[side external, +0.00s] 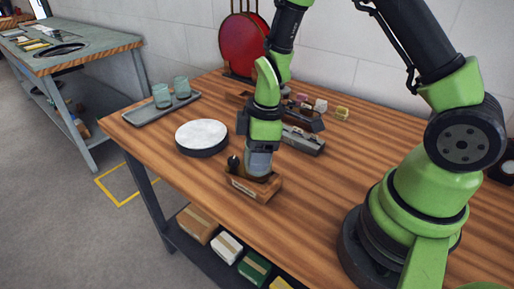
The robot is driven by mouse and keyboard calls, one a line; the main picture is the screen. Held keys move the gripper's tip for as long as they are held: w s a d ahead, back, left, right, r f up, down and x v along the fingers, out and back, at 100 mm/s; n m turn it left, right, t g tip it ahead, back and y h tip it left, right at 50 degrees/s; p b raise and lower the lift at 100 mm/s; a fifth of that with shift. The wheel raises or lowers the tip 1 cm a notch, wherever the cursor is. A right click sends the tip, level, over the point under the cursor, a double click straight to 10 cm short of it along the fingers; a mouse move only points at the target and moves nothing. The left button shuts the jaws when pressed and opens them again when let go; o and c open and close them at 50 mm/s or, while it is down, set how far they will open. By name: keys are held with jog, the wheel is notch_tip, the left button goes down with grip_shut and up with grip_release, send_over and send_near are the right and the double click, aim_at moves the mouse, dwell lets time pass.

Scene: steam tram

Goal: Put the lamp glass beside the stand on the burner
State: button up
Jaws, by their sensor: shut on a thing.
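My gripper (259,160) points down over a small wooden block (254,188) with a pale label on its front. The gripper is shut on a grey-blue, glassy-looking piece, which seems to be a lamp glass. The fingers and the piece overlap, so its outline is unclear. Its lower end is at the block's top; I cannot tell whether it touches. A small dark rounded part (233,163) shows at the block's left end. The burner is not clearly made out. Two teal glasses, one on the left (161,96) and one on the right (181,88), stand upright on a grey tray (146,117).
A round white-topped disc (202,134) with a dark rim lies left of the gripper. Behind the gripper are a grey metal piece (304,141), small coloured blocks (320,105) and a red round panel (246,45). The wooden tabletop (320,190) right of the block is clear.

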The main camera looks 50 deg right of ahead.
jog(key=shift+f, duration=0.15)
jog(key=o, duration=1)
jog(key=shift+s+d+r, duration=0.2)
jog(key=shift+r, duration=1.45)
jog(key=shift+s+d+r, duration=0.15)
jog(key=shift+r, duration=1.5)
jog(key=shift+s+d+r, duration=0.2)
jog(key=shift+r, duration=1.45)
jog(key=s+r+m+t, duration=0.2)
jog(key=s+r+m, duration=0.2)
jog(key=s+a+r+m+t, duration=0.1)
jog(key=s+r+m+t, duration=0.1)
jog(key=s+r+m, duration=0.2)
jog(key=s+a+r+m+t, duration=0.1)
jog(key=s+r+m+t, duration=0.1)
jog(key=s+r+m, duration=0.3)
jog(key=shift+s+a+y, duration=0.15)
jog(key=shift+y, duration=0.25)
